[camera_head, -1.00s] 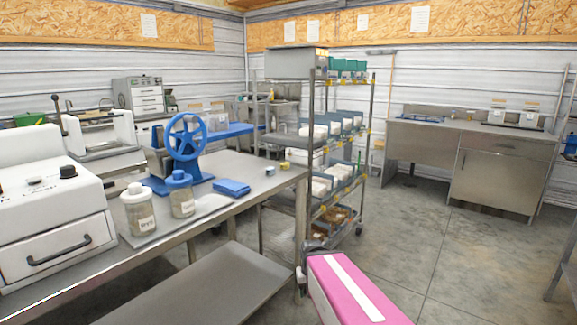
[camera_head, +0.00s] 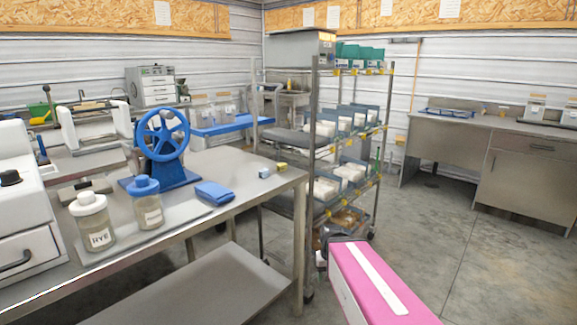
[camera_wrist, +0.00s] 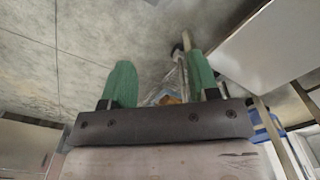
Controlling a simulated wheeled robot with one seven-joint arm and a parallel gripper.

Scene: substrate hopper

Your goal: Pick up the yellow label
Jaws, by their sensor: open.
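A small yellow block-like item (camera_head: 281,166) lies near the right end of the steel table (camera_head: 240,172), beside a small grey-blue piece (camera_head: 264,173). It is too small to tell whether it is a label. Several tiny yellow tags (camera_head: 330,213) also show along the rack's shelf edges. My gripper (camera_wrist: 160,85) shows in the wrist view with its two green fingers apart and nothing held between them. It points over the concrete floor. No yellow label can be made out in the wrist view.
A blue hand-wheel mill (camera_head: 162,140), a folded blue cloth (camera_head: 215,193) and two lidded jars, one marked RYE (camera_head: 95,225), stand on the table. A wheeled wire rack (camera_head: 312,150) with bins stands beyond its right end. Open floor (camera_head: 450,240) lies to the right.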

